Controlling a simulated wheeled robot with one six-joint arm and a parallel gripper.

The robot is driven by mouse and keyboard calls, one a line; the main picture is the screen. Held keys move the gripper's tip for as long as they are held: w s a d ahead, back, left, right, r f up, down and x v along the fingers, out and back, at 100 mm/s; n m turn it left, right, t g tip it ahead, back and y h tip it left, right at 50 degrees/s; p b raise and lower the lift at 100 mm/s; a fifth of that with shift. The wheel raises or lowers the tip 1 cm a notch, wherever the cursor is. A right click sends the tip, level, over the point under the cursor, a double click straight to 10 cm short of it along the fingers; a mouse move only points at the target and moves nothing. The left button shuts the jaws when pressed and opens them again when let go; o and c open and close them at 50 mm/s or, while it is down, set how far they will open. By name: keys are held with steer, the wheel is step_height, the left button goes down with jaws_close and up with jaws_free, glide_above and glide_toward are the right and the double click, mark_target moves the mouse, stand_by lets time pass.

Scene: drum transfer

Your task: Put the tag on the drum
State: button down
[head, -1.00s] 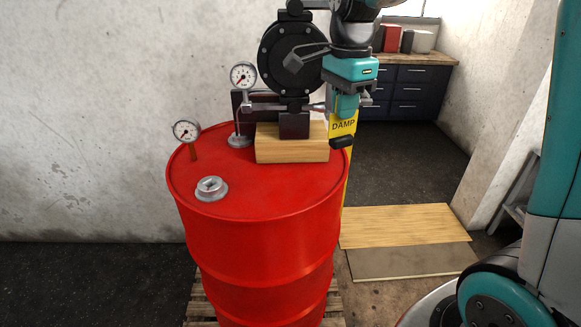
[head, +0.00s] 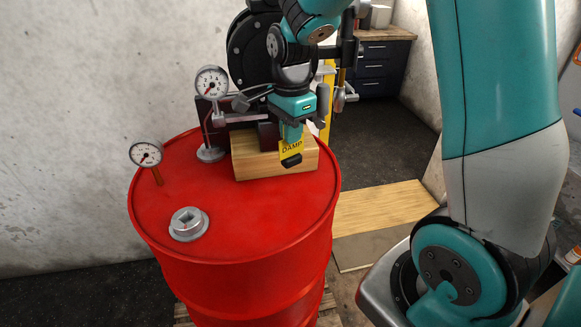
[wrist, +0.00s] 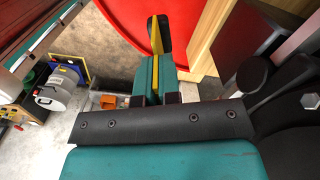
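The yellow tag (head: 291,149) carries the letters "DAMP" and has a black piece at its lower end. My gripper (head: 292,134) is shut on its upper part, and the tag hangs down in front of the wooden block. The red drum (head: 235,225) stands upright at the left, and the tag is over the right part of its top. In the wrist view the tag (wrist: 156,40) shows as a thin yellow strip between the teal fingers, with the drum (wrist: 200,40) beyond it. I cannot tell whether the tag touches the block or drum.
A wooden block (head: 252,162) with a dark pump (head: 245,52) above it stands on the drum top. Two gauges (head: 212,84) (head: 146,154) and a grey bung (head: 188,223) are also there. Wooden boards (head: 375,207) lie on the floor to the right.

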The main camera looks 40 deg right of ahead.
step_height(320, 180, down, 10)
steer(key=shift+f+p, duration=0.25)
steer(key=shift+p, duration=0.7)
steer(key=shift+s+f, duration=0.1)
steer(key=shift+f, duration=0.05)
steer(key=c, duration=1.3)
jaws_free()
steer(key=shift+c, duration=0.2)
